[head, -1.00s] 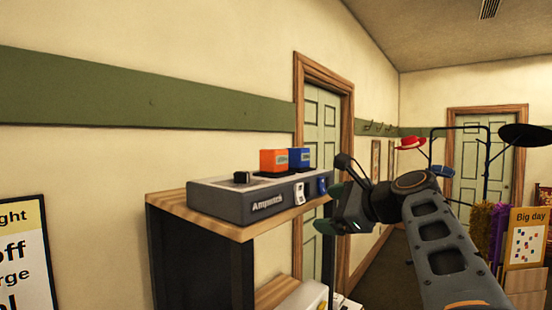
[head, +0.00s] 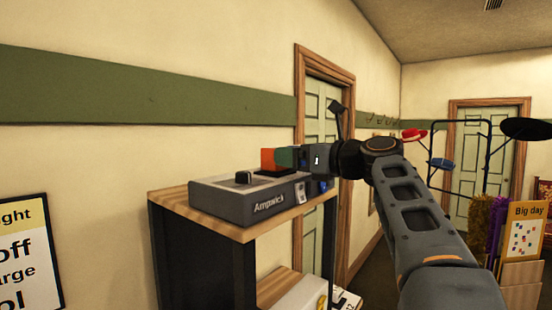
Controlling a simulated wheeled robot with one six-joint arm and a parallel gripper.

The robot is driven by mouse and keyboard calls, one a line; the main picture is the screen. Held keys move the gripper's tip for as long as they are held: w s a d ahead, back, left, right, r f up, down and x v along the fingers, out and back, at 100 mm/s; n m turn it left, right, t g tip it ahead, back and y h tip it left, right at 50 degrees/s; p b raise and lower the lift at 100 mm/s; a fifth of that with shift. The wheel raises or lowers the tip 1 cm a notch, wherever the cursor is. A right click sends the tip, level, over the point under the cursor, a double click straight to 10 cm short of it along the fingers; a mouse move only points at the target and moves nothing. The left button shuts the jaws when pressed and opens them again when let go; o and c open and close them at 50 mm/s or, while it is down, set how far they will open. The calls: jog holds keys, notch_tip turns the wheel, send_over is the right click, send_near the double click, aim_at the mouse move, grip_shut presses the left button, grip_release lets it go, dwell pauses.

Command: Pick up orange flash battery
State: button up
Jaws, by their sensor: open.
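The orange flash battery (head: 267,159) is a small orange block on top of the grey Ampwick charger (head: 240,204), which lies on a wooden shelf top. My gripper (head: 290,156) is open at the battery's right side, and one finger covers part of it in the head view. I cannot tell whether the finger touches it. The blue battery beside it is hidden behind my gripper.
The wooden shelf unit (head: 171,197) stands against the cream wall. A lower shelf holds a pale item (head: 305,296). A door (head: 320,115) is behind my gripper. A hat stand (head: 487,150) and a Big day board (head: 526,235) stand at the right.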

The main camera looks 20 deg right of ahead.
aim_at(268, 166)
jog(key=shift+p+x, duration=0.95)
jog(key=shift+x, duration=1.95)
jog(key=shift+s+a, duration=0.1)
jog(key=shift+c, duration=0.3)
jog(key=c, duration=1.1)
jog(key=shift+r, duration=0.15)
jog(key=shift+c, duration=0.7)
